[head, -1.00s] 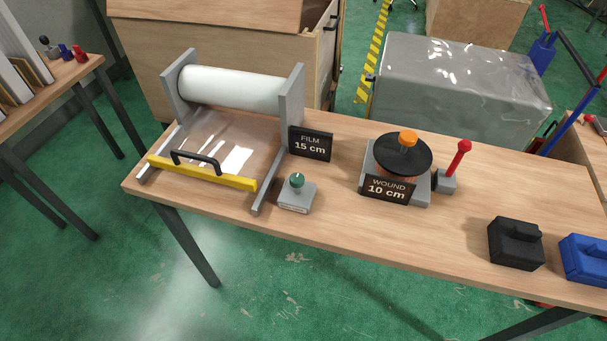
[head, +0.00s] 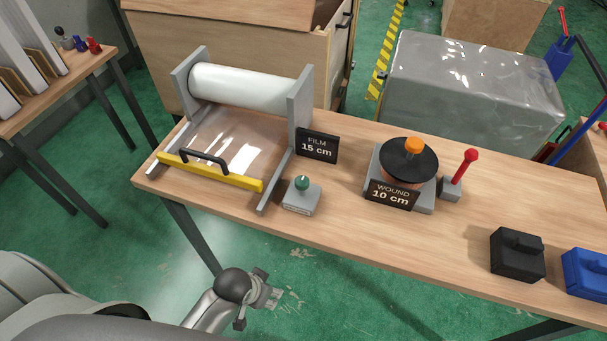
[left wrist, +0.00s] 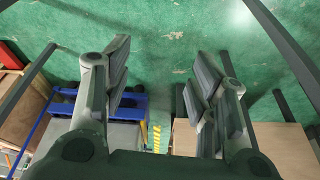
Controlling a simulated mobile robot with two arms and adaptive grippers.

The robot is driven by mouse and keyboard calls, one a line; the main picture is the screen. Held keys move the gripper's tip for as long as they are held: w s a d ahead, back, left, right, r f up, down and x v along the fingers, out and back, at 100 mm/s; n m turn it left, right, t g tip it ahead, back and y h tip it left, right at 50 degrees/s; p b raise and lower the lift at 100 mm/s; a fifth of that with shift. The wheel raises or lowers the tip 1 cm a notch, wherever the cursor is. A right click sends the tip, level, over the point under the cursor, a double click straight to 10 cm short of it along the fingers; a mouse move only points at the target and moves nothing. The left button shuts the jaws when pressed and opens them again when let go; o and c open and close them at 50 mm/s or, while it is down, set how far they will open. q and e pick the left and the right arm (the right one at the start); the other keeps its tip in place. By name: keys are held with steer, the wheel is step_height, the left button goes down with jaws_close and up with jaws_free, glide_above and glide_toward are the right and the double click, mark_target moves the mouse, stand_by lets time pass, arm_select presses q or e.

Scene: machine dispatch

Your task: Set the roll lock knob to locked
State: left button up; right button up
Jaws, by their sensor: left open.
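A small green knob (head: 302,182) sits on a grey base block (head: 300,198) on the wooden table, to the right of the film roll frame. It is the likely roll lock knob; its lock setting is too small to read. The white film roll (head: 250,88) lies between two grey side plates, its clear film running to a yellow bar (head: 212,172) with a black handle. My left gripper (head: 256,297) is below the table's front edge, apart from the knob. It is open and empty in the left wrist view (left wrist: 160,78). My right gripper is out of view.
A black "FILM 15 cm" sign (head: 317,146) stands behind the knob. A winder (head: 408,160) with an orange top, a red lever (head: 464,166) and a black block (head: 517,254) stand to the right. The table's front edge lies between gripper and knob.

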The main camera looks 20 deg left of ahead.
arm_select(q)
steer(key=w+d+r+m+h, duration=0.25)
steer(key=w+d+r, duration=0.2)
steer(key=r, duration=0.45)
steer(key=w+d+r+m+h, duration=0.1)
steer(key=w+d+r+m, duration=0.3)
steer(key=r, duration=0.5)
steer(key=w+d+r+m+h, duration=0.25)
steer(key=d+r, duration=0.35)
steer(key=r, duration=0.3)
steer(key=n+y, duration=0.2)
steer(key=y, duration=0.1)
glide_toward(300, 181)
steer(key=shift+y, duration=0.3)
steer(key=x, duration=0.3)
steer(key=p+x, duration=0.1)
steer(key=x, duration=0.2)
steer(key=p+x, duration=0.1)
steer(key=x, duration=0.2)
steer(key=shift+w+d, duration=0.1)
steer(key=shift+d, duration=0.2)
steer(key=shift+r, duration=0.1)
steer(key=c, duration=1)
